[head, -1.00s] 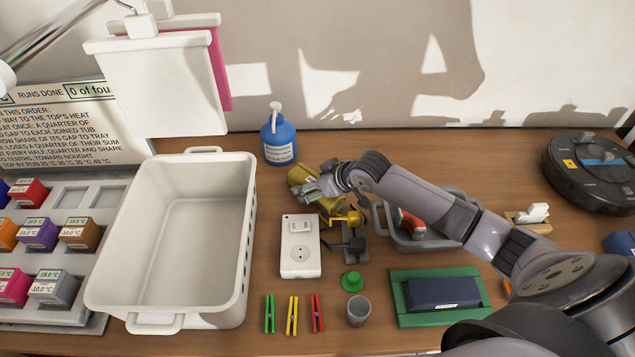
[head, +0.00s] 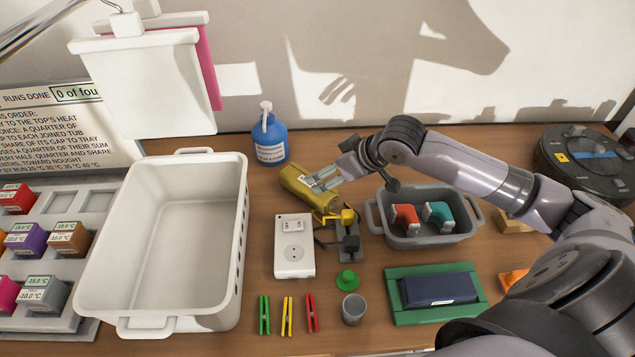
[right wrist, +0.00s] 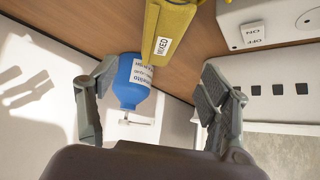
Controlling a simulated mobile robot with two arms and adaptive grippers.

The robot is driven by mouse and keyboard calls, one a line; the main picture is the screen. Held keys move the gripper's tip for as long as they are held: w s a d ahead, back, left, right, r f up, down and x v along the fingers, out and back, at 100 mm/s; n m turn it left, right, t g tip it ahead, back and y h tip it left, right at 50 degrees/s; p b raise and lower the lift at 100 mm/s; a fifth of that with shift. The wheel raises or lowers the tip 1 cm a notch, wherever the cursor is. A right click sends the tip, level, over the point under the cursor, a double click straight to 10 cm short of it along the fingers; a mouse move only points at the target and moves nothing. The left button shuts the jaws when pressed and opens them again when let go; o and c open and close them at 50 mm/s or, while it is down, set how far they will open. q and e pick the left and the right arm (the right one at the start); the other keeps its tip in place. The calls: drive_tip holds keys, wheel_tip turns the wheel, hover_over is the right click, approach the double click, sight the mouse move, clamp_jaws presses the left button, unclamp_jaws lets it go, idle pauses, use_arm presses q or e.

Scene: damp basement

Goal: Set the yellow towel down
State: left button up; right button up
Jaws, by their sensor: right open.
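Whether a finger still touches the towel I cannot tell. My left gripper is not in view.
A blue pump bottle (head: 269,139) stands behind the towel. A big white tub (head: 100,245) is left; a grey tub (head: 412,232) with red and teal pieces is right.

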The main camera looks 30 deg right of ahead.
wheel_tip(320, 180, up, 6)
drive_tip(key=w+g+h, duration=0.1)
drive_tip(key=w+g, duration=0.1)
drive_tip(key=g, duration=0.1)
drive_tip(key=p, duration=0.3)
approach(303, 180)
drive_tip(key=shift+g, duration=0.3)
drive_tip(key=x, duration=0.6)
drive_tip(key=shift+w+d+f, duration=0.2)
drive_tip(key=shift+w+d, duration=0.15)
drive_tip(key=shift+w, duration=0.05)
drive_tip(key=shift+p+x, duration=1.1)
drive_tip(key=shift+x, duration=1.55)
drive_tip(key=shift+r, duration=0.1)
drive_tip(key=shift+c, duration=0.4)
drive_tip(key=c, duration=1.2)
drive_tip(key=shift+w, duration=0.1)
drive_tip(key=shift+c, duration=0.8)
drive_tip(key=shift+r, duration=0.15)
